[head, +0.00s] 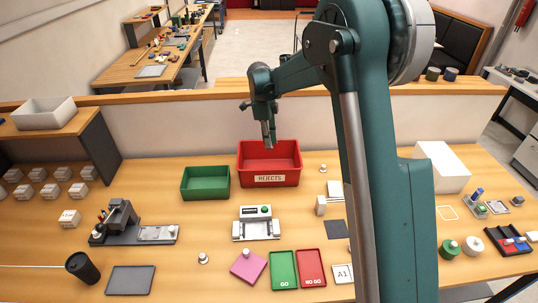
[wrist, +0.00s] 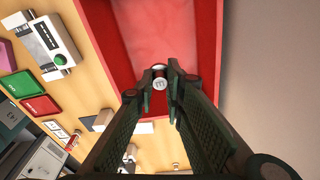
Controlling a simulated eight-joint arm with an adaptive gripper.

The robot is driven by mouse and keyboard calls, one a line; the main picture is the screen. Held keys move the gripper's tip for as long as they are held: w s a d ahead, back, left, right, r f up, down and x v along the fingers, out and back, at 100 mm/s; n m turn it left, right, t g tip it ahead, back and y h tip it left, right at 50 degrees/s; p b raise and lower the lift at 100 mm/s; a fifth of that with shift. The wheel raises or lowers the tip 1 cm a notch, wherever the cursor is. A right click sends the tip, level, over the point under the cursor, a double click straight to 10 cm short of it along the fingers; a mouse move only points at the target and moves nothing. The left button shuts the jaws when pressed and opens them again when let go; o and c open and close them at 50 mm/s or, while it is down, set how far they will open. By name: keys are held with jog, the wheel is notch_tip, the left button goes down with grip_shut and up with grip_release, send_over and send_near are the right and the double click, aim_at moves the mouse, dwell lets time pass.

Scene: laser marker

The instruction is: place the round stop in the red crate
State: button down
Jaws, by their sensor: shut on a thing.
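The red crate (head: 290,180), labelled REJECTS, stands at the back of the bench. Its red inside fills the upper middle of the wrist view (wrist: 206,40). My gripper (head: 269,143) is over the crate, pointing down. In the wrist view my gripper (wrist: 160,79) is shut on a small, round, pale metallic piece, the round stop (wrist: 160,84), with a dark mark on its end. The fingertips and stop show against the crate's inside near its front wall. Their exact height above the floor is hard to tell. The stop is too small to make out in the head view.
A green crate (head: 205,184) stands just left of the red one. A white device (head: 256,229) and the green GO (head: 283,270) and red NO GO (head: 311,268) trays lie in front. Another small round piece (head: 203,258) stands left of them. A wall rises behind the crates.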

aim_at(269, 166)
jog(key=shift+f, duration=2.55)
jog(key=shift+w+f, duration=0.1)
jog(key=shift+f, duration=3)
jog(key=shift+f, duration=1.9)
jog(key=shift+f+b, duration=0.2)
jog(key=shift+b, duration=0.2)
jog(key=c, duration=2.4)
grip_release()
jog(key=shift+r, duration=0.2)
